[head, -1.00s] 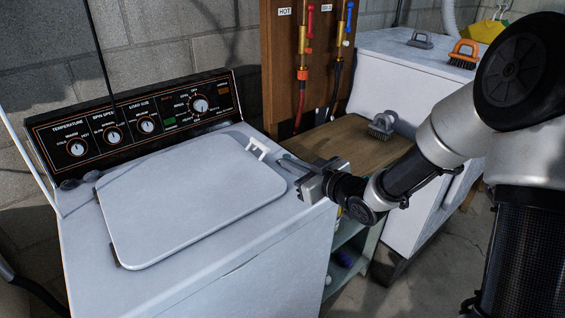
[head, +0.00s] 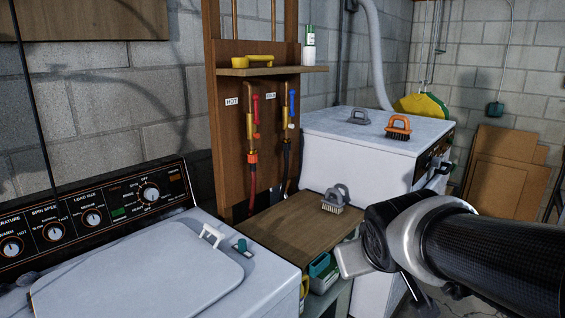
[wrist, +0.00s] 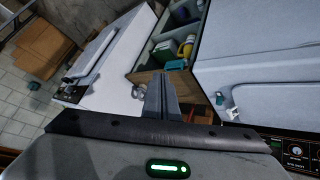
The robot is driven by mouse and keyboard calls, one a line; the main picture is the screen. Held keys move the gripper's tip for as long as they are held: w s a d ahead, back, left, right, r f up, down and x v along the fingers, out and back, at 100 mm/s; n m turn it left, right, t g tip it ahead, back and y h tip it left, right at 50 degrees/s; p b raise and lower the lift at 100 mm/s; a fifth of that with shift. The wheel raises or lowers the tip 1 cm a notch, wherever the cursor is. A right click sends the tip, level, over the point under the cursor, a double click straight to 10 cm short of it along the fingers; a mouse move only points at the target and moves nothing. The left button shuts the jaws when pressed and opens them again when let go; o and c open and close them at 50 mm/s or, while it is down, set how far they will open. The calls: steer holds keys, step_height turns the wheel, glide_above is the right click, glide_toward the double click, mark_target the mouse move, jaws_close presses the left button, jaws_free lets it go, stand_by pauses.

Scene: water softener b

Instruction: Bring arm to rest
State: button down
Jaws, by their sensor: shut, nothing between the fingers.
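My arm (head: 490,250) comes in from the right edge of the head view and is folded back, with its front joint in front of the low wooden-topped cabinet. My gripper's fingertips are not clear in the head view. In the wrist view my gripper (wrist: 160,85) shows its two fingers together, shut and empty. The fingers overlap the wooden top in the picture and appear to touch nothing. The washer (head: 150,285) stands at the lower left with its lid (head: 135,280) down, apart from my arm. A small teal item (head: 241,246) lies on it beside the white latch (head: 212,235).
A grey brush (head: 335,199) sits on the wooden top (head: 285,228). A white appliance (head: 335,155) behind carries an orange brush (head: 398,127) and another grey one (head: 359,117). Open cabinet compartments hold a green-and-white container (head: 323,272). Boards (head: 503,170) lean at the far right.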

steer(key=s+a+m+g+y, duration=0.1)
steer(key=s+m+g, duration=0.1)
steer(key=s, duration=1)
step_height(320, 180, up, 14)
steer(key=s+p, duration=0.1)
steer(key=p, duration=1.2)
steer(key=shift+a+g, duration=0.15)
steer(key=shift+g, duration=0.15)
